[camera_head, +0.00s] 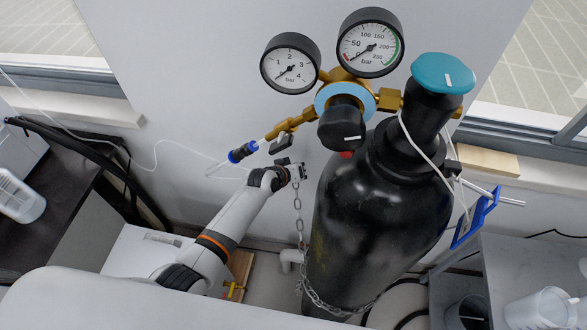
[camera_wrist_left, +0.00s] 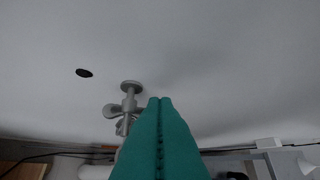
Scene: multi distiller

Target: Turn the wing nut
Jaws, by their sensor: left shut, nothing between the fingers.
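The wing nut (camera_wrist_left: 115,111) is a grey winged piece on a fitting fixed to the pale wall. In the left wrist view it lies just left of my left gripper (camera_wrist_left: 160,100). The gripper's teal fingers are pressed together with nothing between them. The fingertips are beside the fitting; I cannot tell whether they touch it. In the head view my left arm reaches up to the wall beside the gas cylinder, and the fingers and wing nut are not clear there. My right gripper is not in view.
A black gas cylinder (camera_head: 372,225) stands right of my arm, with two gauges (camera_head: 290,64) and a brass regulator above. A chain (camera_head: 299,216) hangs down to the cylinder. A blue-collared hose (camera_head: 243,152) is near my wrist. Benches stand at both sides.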

